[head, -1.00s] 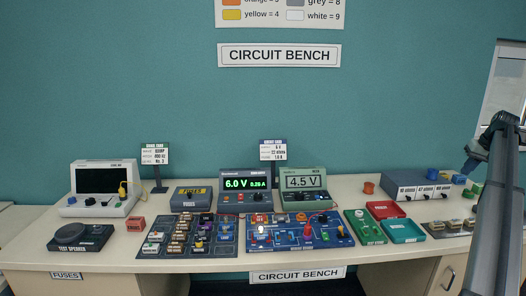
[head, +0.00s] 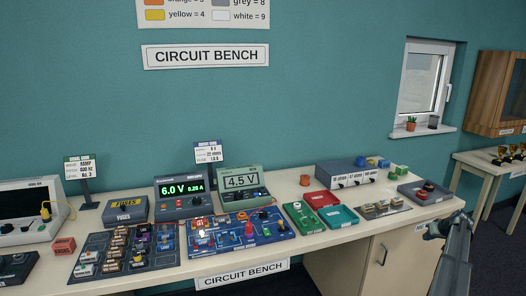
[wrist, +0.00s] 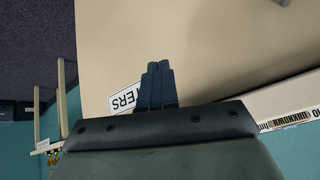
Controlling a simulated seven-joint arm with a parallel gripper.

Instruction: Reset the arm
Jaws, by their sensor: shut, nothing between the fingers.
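My gripper (head: 430,234) is at the lower right of the head view, by the front right end of the bench (head: 330,250). In the wrist view its two dark fingers (wrist: 158,66) are together with nothing between them. Beyond them is a plain beige surface (wrist: 220,50) with a partly covered label ending in "TERS". My arm rises from the bottom edge of the head view.
A dark grey tray (head: 425,198) with small parts sits at the bench's right end. Red (head: 318,199) and green (head: 338,217) trays and a blue-grey box (head: 345,173) stand left of it. Powered meters and circuit boards fill the middle. A trophy table (head: 497,165) stands at far right.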

